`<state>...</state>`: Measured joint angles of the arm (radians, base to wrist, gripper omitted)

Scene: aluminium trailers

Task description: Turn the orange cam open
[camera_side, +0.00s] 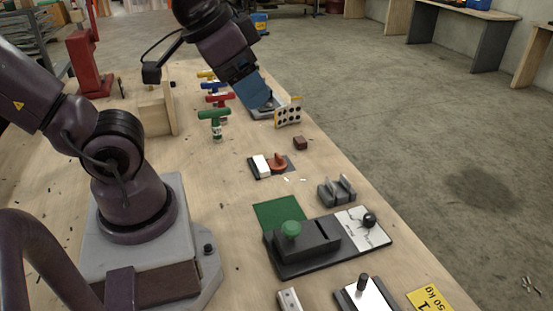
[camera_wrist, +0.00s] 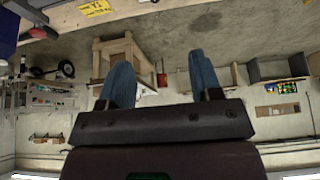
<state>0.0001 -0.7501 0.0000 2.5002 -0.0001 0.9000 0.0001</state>
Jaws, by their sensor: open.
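The orange cam (camera_side: 278,160) sits on a small dark base plate beside a white block (camera_side: 261,165), near the middle of the bench in the side view. My gripper (camera_side: 264,102) is above the far part of the bench, well away from the cam and beyond it. Its two blue fingers stand apart with nothing between them in the wrist view (camera_wrist: 161,62). The cam does not show in the wrist view, which looks out across the room.
T-handled tools (camera_side: 213,115) stand left of the cam. A dotted white-and-yellow plate (camera_side: 288,113) is close to my gripper. A brown cube (camera_side: 300,143), a grey clamp block (camera_side: 337,191) and a black latch fixture (camera_side: 300,262) lie nearby. Bare wood surrounds the cam's base.

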